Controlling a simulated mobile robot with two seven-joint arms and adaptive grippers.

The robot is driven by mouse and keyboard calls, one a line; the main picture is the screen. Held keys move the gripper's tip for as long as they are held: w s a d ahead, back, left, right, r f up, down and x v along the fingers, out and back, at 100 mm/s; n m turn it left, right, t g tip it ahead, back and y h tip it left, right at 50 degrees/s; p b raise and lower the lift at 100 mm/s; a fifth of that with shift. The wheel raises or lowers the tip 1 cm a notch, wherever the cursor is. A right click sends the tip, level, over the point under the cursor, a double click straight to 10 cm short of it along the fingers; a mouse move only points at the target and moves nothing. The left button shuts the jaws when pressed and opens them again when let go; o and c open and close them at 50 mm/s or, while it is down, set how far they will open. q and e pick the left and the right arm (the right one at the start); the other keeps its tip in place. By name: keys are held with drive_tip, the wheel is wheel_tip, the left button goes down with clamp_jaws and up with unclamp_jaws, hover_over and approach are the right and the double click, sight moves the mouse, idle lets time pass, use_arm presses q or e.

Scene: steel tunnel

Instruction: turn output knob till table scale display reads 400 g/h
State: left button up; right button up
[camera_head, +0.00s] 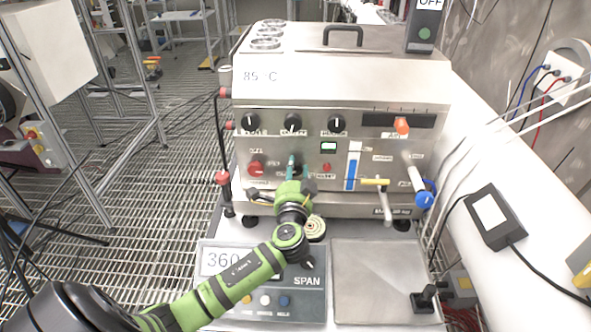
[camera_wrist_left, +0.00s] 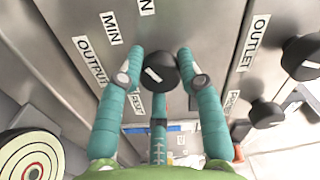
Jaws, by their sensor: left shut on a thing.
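The black output knob (camera_wrist_left: 159,73) is on the steel machine's front panel (camera_head: 270,205), with an OUTPUT label beside it in the left wrist view. My left gripper (camera_head: 292,166) is shut on this knob. Its teal fingers (camera_wrist_left: 162,68) lie on both sides of the knob in the left wrist view. In the head view the fingers and wrist hide most of the knob. The table scale (camera_head: 312,308) stands in front of the machine, and its display (camera_head: 222,262) reads 360. My forearm covers the right part of the display. My right gripper is not in view.
Several black knobs (camera_head: 292,122) line the panel above my gripper. A red knob (camera_head: 256,168) is left, and a yellow-handled valve (camera_head: 375,182) and blue knob (camera_head: 424,200) are right. A bare steel plate (camera_head: 378,275) lies right of the scale.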

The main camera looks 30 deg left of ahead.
use_arm(q)
drive_tip(key=shift+a+m, duration=0.1)
drive_tip(key=shift+m, duration=0.4)
drive_tip(key=o, duration=1.1)
drive_tip(key=shift+c, duration=0.2)
drive_tip(key=shift+o, duration=0.4)
drive_tip(key=v, duration=1.2)
